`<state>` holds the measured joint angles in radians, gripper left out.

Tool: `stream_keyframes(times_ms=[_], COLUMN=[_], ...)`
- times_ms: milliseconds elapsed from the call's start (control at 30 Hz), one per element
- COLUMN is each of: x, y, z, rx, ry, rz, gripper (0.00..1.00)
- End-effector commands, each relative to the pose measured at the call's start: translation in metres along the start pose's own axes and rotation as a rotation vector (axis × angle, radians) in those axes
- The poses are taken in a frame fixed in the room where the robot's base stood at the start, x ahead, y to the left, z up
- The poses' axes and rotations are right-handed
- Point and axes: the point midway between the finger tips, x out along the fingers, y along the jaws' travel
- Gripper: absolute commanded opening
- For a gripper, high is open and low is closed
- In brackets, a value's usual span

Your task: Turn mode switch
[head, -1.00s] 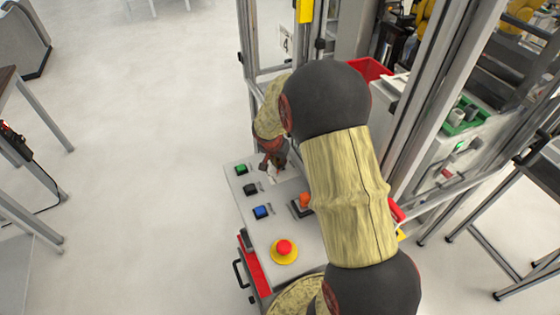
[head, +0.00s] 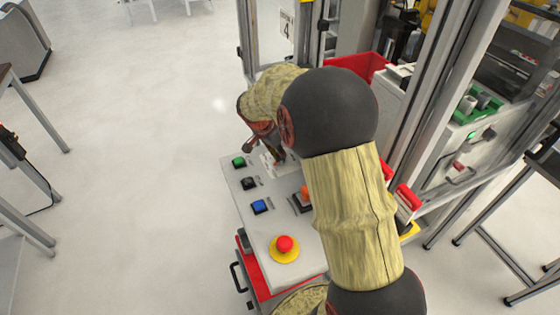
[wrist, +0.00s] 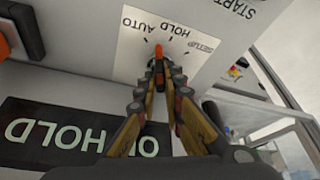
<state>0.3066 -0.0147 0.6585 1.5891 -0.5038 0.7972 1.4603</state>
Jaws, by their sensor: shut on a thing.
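The mode switch (wrist: 158,52) is a small knob with an orange-red pointer on a white label plate marked AUTO, HOLD and SETUP, in the wrist view. Its pointer points toward the top of the picture, near the AUTO side; I cannot tell exactly which mark it meets. My gripper (wrist: 158,70) is shut on the knob, fingertips on both its sides, hiding its lower part. In the head view my gripper is largely hidden by my arm, at the far end of the grey control panel (head: 262,228).
A dark display (wrist: 60,130) reads HOLD upside down, partly covered by a finger. The panel carries green (head: 239,161), black (head: 249,183) and blue (head: 261,206) buttons and a red emergency stop (head: 285,244). A metal-framed machine stands right; open floor lies left.

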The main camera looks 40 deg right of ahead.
Motion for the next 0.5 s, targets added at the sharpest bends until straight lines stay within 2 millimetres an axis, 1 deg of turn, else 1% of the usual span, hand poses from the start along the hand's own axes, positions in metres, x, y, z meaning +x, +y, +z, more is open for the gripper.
stream_keyframes(times_ms=[33, 300, 500], x=[0.0047, 0.0022, 0.0008], y=[-0.002, -0.0023, -0.0027], z=[0.002, 0.0007, -0.0002], rx=[0.037, 0.221, 0.309], ry=[0.001, 0.0, 0.0], rz=[0.013, 0.092, 0.128], gripper=[0.0, 0.0, 0.0])
